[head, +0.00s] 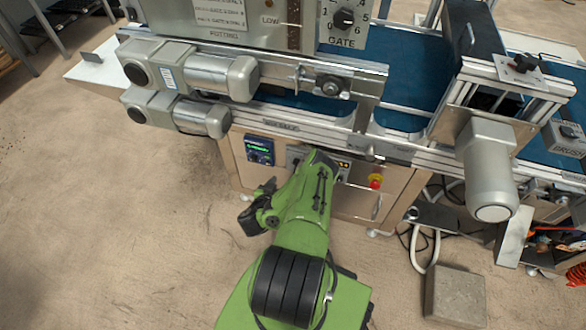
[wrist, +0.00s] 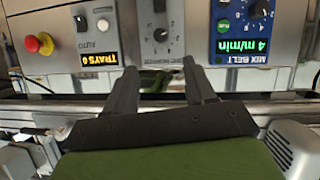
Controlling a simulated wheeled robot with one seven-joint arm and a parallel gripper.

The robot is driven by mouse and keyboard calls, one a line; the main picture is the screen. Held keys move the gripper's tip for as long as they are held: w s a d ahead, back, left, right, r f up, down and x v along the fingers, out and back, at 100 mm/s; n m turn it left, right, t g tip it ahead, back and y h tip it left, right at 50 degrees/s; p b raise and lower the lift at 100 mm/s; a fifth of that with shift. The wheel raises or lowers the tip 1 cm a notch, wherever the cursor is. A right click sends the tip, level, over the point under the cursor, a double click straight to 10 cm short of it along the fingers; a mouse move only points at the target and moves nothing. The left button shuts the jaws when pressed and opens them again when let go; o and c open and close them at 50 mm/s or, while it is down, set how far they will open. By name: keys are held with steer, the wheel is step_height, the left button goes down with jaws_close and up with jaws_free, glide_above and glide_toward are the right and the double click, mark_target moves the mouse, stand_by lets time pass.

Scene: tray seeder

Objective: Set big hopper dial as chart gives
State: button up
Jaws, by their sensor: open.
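The big hopper's dial, a black knob marked GATE (head: 344,18), is on the grey hopper front at the top of the head view. Numbers ring it; its exact setting is unclear. The chart, a white card (head: 220,14) above the word POTTING, is left of it. It has several lines on gate settings, too small to read surely, and its top is cut off. My gripper (wrist: 160,68) is open and empty, its dark fingers apart before the low control panels. In the head view my green arm hides the fingers, well below the GATE dial.
The wrist view is upside down. It shows a grey dial panel (wrist: 162,30), a blue MIX BELT panel (wrist: 243,30), a TRAYS display (wrist: 98,59) and a red button (wrist: 31,43). Two motors (head: 222,77) and a rail (head: 370,82) jut out below the hopper. Open floor lies left.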

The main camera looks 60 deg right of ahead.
mark_target(295, 164)
steer(key=b+x, duration=0.5)
steer(key=x, duration=0.8)
steer(key=shift+f, duration=0.15)
jaws_close()
